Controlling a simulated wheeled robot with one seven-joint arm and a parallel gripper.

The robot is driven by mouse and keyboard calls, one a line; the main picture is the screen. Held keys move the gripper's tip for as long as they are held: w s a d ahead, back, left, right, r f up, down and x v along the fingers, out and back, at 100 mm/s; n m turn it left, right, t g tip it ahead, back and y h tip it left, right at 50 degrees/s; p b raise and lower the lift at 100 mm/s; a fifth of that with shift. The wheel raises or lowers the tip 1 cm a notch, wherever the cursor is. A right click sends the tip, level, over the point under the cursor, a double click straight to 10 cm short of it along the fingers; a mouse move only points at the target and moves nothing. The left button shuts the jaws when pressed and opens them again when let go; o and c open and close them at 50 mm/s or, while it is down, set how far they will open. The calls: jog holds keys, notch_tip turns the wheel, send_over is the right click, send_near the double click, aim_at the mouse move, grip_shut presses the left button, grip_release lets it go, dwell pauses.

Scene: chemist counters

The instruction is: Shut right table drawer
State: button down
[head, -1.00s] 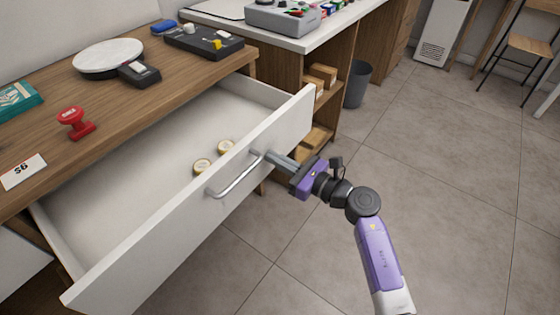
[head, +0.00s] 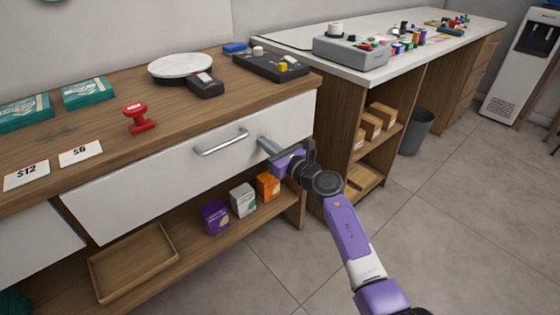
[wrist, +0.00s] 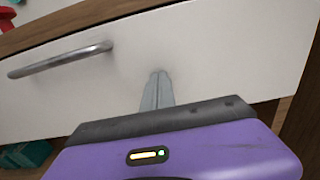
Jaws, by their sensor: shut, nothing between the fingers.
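The right table drawer (head: 120,190) has a white front that sits in line under the wooden tabletop, and its inside is hidden. It looks closed or very nearly so. Its silver bar handle (head: 221,142) also shows at the left in the wrist view (wrist: 60,60). My gripper (head: 264,143) is shut and empty. Its fingertips are at the drawer front, right of the handle and apart from it. In the wrist view the fingers (wrist: 158,78) point at the white front (wrist: 215,50) and seem to touch it.
On the tabletop (head: 100,131) are a red stamp (head: 138,118), a round white plate (head: 181,67) and black devices. A shelf below holds small boxes (head: 243,200) and a wooden tray (head: 133,262). A counter (head: 400,70) stands to the right. Floor in front is clear.

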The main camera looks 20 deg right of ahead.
jog(key=x, duration=0.1)
jog(key=b+x, duration=0.1)
jog(key=x, duration=0.1)
jog(key=shift+r, duration=0.25)
jog(key=shift+s+a, duration=0.1)
jog(key=shift+s, duration=0.05)
